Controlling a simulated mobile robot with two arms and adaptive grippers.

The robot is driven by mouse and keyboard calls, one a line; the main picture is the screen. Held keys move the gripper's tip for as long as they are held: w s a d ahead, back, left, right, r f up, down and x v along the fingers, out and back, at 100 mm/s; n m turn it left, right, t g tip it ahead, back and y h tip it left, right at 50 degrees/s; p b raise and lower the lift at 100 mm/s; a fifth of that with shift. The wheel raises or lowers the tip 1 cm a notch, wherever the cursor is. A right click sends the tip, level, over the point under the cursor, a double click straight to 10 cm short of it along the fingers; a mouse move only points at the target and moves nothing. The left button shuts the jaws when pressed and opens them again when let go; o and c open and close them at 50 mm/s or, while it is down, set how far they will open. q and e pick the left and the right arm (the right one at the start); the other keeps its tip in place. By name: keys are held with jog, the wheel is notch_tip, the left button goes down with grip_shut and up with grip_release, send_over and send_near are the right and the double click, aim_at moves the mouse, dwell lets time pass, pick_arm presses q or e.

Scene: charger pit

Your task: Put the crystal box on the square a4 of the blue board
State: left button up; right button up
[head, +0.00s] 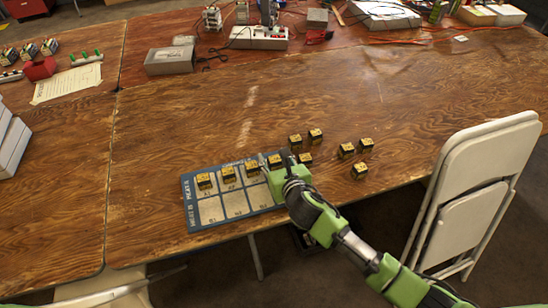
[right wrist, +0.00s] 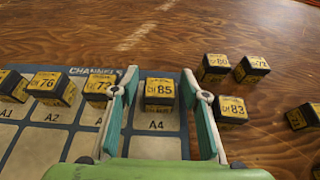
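The blue board (head: 188,207) lies on the wooden table with light squares labelled A1 to A4 along its far row. A yellow-and-black crystal box marked 85 (right wrist: 160,94) sits upright at the far part of square A4 (right wrist: 156,126); it also shows in the head view (head: 275,161). My right gripper (right wrist: 160,82) reaches over A4 with its fingers open, one on each side of this box, with visible gaps. It also shows in the head view (head: 276,160). Boxes stand along A1, A2 (right wrist: 52,88) and A3 (right wrist: 98,90). My left gripper is not in view.
A box marked 83 (right wrist: 230,110) stands just right of the right finger. Several more boxes (head: 346,151) stand loose to the right of the board. A folding chair (head: 470,195) is at the table's right edge.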

jog(key=shift+s+r, duration=0.1)
jog(key=shift+r, duration=0.05)
jog(key=p+v, duration=0.1)
jog(key=v, duration=1.1)
